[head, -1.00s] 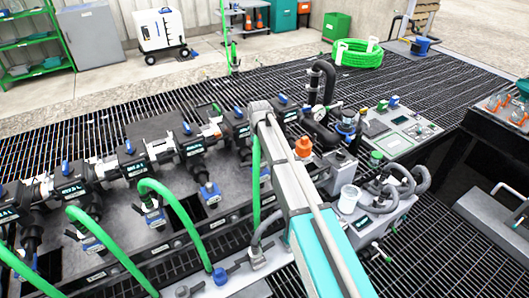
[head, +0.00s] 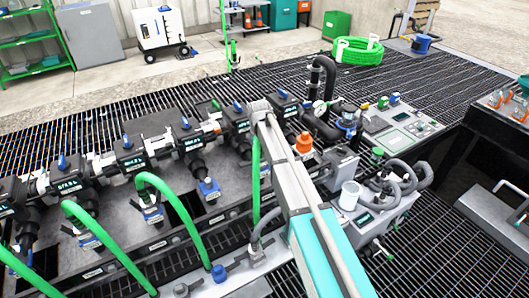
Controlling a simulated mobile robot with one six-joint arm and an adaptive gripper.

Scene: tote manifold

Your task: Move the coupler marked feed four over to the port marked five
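Several green hoses rise in front of a dark manifold (head: 110,205). One green hose (head: 170,200) arches down to a blue coupler (head: 219,273) at the front rail. Blue-marked ports or couplers stand on the manifold's face, one at the middle (head: 209,188), one further left (head: 152,212) and one lower left (head: 90,240). The small tags are too small to read, so I cannot tell which is feed four or port five. My grey and teal arm crosses the middle of the view and hides part of the manifold.
Several black valves with blue handles line the manifold's back. An orange cap (head: 304,142), a white cup (head: 349,195) and looped grey hoses (head: 408,177) stand right of my arm. A control panel (head: 400,125) is behind them.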

